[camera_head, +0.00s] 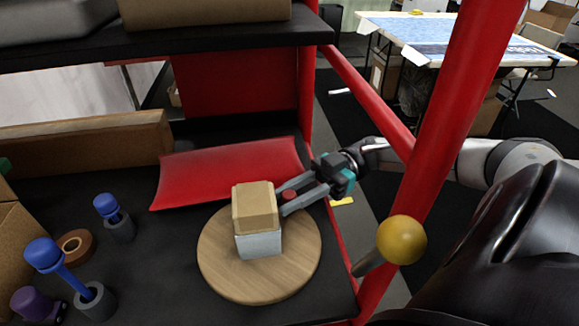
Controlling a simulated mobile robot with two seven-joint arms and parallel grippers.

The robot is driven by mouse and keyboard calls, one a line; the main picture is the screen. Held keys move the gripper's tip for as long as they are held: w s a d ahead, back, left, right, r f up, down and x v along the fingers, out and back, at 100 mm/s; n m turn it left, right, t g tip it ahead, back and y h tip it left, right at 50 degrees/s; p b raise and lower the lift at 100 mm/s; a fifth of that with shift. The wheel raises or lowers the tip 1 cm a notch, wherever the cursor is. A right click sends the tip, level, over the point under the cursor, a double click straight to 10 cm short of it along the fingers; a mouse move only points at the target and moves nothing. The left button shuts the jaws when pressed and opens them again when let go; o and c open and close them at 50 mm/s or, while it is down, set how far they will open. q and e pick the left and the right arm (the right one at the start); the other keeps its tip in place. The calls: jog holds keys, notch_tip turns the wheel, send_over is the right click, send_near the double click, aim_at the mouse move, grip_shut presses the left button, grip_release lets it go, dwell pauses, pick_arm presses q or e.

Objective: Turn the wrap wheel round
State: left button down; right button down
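The wrap wheel (220,265) is a round, light wooden disc lying flat on the dark shelf. A tan block (255,207) sits on top of a grey-white block (258,244) near the middle of the wheel. A small red knob (290,195) shows at the wheel's right side, beside the tan block. My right gripper (285,199) reaches in from the right, with one finger on each side of the red knob. I cannot tell whether the fingers press on it. My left gripper is not in view.
A red curved sheet (228,172) lies behind the wheel. Blue-topped pegs in grey holders (118,228) and a brown tape roll (76,245) stand at left. Red posts (445,140) frame the right side, near a yellow ball (401,240). An upper shelf (200,43) hangs above.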

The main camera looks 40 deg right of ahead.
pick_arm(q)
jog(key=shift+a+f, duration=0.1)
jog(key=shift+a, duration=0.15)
pick_arm(e)
jog(key=shift+w+a, duration=0.1)
jog(key=shift+w, duration=0.3)
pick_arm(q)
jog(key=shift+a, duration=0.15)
pick_arm(e)
jog(key=shift+w, duration=0.2)
jog(key=shift+a, duration=0.1)
jog(key=c, duration=0.6)
grip_release()
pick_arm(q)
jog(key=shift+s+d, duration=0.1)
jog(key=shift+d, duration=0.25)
